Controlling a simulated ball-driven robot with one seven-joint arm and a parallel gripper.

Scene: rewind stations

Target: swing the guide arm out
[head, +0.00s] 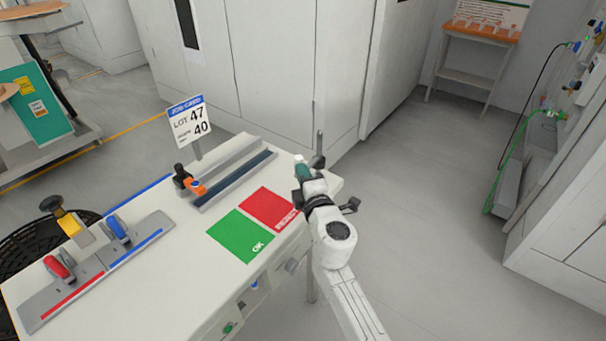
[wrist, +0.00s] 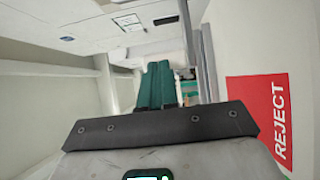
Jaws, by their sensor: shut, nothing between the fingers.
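My gripper (head: 301,168) hangs over the right end of the white bench (head: 190,231), just beyond the red REJECT pad (head: 268,208). Its teal fingers are together in the wrist view (wrist: 158,85), with nothing between them. No part in view can be told for certain as the guide arm. A thin grey upright post (head: 320,143) stands just behind my gripper. The long grey and dark-blue rail (head: 236,180) lies to the left of my gripper, with a black and orange clamp (head: 189,181) at its left end. My wrist hides part of the bench's right end.
A green OK pad (head: 240,236) lies beside the REJECT pad. A grey plate with red and blue handles (head: 95,270) fills the bench's left part. A job card (head: 190,122) stands at the back edge.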

